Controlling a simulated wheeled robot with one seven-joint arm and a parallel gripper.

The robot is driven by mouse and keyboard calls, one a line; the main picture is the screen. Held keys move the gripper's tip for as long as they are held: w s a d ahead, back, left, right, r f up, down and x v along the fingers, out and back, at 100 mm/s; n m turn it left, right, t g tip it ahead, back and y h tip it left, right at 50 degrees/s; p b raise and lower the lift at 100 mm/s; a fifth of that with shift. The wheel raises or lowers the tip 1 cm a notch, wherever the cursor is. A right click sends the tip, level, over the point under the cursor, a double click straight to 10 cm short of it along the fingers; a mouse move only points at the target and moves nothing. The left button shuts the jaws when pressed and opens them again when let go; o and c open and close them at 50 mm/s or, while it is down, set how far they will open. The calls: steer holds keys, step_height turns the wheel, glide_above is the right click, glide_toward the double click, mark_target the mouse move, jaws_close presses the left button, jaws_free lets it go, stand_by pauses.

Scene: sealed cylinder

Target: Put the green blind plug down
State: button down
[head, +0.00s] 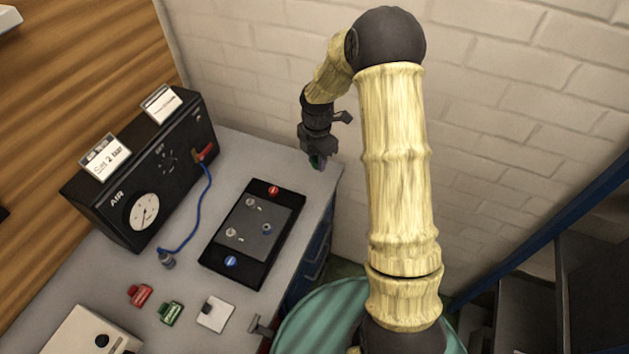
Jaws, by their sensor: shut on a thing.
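My gripper (318,160) is at the far right corner of the grey bench, at the end of my bent arm. It is shut on a small green piece, the green blind plug (317,164), of which only a little shows between and below the fingers. From this view I cannot tell whether the plug touches the bench top or hangs just above it.
A black panel (287,239) with several fittings lies on the bench (232,148). The black AIR box (185,150) with gauge and blue hose (204,198) stands left. A red piece (140,294), another green piece (171,313) and a white block (214,313) lie in front.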

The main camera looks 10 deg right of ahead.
steer(key=shift+w+r+n, duration=0.25)
steer(key=shift+w+n, duration=0.1)
steer(key=shift+n, duration=0.05)
steer(key=shift+s+d, duration=0.1)
steer(key=shift+s, duration=0.1)
steer(key=shift+f, duration=0.2)
steer(key=shift+f+p, duration=0.85)
steer(key=shift+f, duration=1.85)
step_height(320, 180, down, 4)
steer(key=shift+r+p, duration=0.25)
steer(key=shift+p, duration=0.45)
steer(key=shift+f, duration=0.35)
